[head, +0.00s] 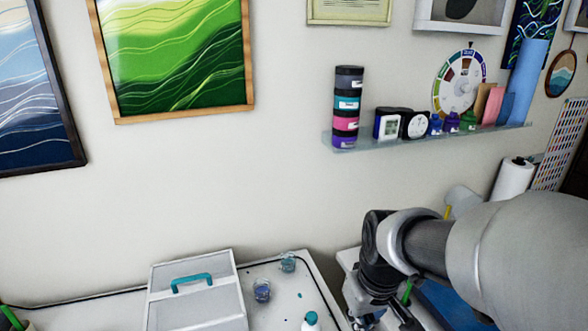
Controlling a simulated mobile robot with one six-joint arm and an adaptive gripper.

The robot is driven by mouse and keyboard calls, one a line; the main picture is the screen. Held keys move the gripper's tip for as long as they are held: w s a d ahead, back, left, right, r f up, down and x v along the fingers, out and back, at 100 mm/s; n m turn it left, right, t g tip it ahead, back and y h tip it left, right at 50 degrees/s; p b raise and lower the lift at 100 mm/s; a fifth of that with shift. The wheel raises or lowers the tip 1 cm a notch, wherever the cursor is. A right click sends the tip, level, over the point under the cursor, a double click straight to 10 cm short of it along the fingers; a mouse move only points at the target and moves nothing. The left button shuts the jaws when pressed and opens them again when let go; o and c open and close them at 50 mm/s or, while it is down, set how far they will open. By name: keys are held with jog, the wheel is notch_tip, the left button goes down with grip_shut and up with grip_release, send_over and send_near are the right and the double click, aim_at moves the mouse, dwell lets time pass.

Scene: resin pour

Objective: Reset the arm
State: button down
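My arm comes in from the right edge and reaches toward the lower middle of the head view. My gripper (377,318) is at the bottom edge, pointing down, partly cut off by the frame. Its fingertips are not clearly visible, so I cannot tell if it is open or shut. A thin green object (407,292) shows right beside the gripper; I cannot tell whether it is held.
Left of my gripper is a white table (283,308) with two small cups (262,291) (288,262), a teal-capped bottle (310,321) and a white box with a teal handle (193,300). A wall shelf (400,138) holds jars and a colour wheel. A paper roll (512,180) stands right.

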jog(key=s+r+m+t+b, duration=0.2)
jog(key=s+r, duration=0.2)
jog(key=s, duration=1.1)
jog(key=shift+s+d+m+t+b, duration=0.15)
jog(key=shift+d+m+t+b, duration=0.2)
jog(key=shift+d+m, duration=0.1)
jog(key=shift+a+r, duration=0.1)
